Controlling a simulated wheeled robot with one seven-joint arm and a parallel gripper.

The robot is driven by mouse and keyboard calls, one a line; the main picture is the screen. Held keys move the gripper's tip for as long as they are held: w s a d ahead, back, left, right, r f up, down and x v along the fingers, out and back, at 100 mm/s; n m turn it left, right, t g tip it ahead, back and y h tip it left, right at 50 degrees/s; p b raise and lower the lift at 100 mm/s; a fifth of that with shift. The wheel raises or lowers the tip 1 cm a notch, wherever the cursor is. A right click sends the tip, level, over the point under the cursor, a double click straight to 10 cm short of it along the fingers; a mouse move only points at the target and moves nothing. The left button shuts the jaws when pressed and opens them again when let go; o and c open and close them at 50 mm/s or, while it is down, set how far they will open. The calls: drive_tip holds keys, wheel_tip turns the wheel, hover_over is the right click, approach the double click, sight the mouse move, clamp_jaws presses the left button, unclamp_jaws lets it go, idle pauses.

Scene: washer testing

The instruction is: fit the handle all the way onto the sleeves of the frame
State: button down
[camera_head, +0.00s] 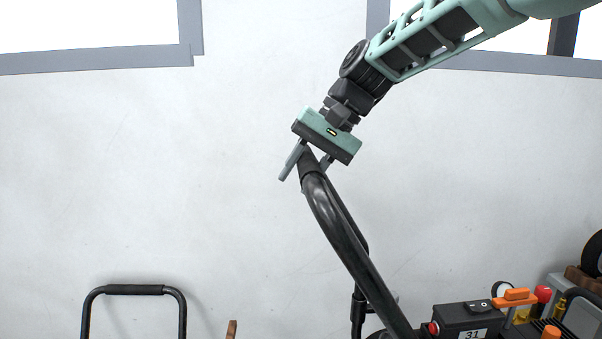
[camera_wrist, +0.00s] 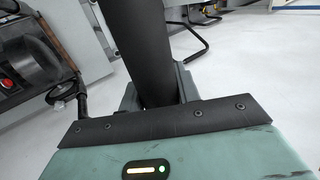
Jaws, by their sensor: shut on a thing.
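The handle (camera_head: 343,240) is a thick black bent tube, tilted, with its upper end at my gripper. It also shows in the wrist view (camera_wrist: 139,45), running down between the jaws. My gripper (camera_head: 305,168) is shut on the handle near its top bend; the jaws also show in the wrist view (camera_wrist: 157,90). A dark upright tube with a collar (camera_head: 357,308) stands beside the handle's lower part; I cannot tell whether it is a sleeve of the frame. The handle's lower ends and the seating at the sleeves are out of view or hidden.
A machine with a black control box (camera_head: 462,318) marked 31 and orange parts stands at the lower right. Another black U-shaped handle (camera_head: 135,290) stands at the lower left, apart. A brown piece (camera_head: 232,330) shows at the bottom edge. A bare white wall fills the back.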

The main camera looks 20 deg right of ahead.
drive_tip(key=c, duration=0.9)
unclamp_jaws()
drive_tip(key=shift+f, duration=0.1)
drive_tip(key=b+v, duration=0.2)
drive_tip(key=v, duration=1.5)
drive_tip(key=shift+s+d+r, duration=0.1)
drive_tip(key=shift+r, duration=0.25)
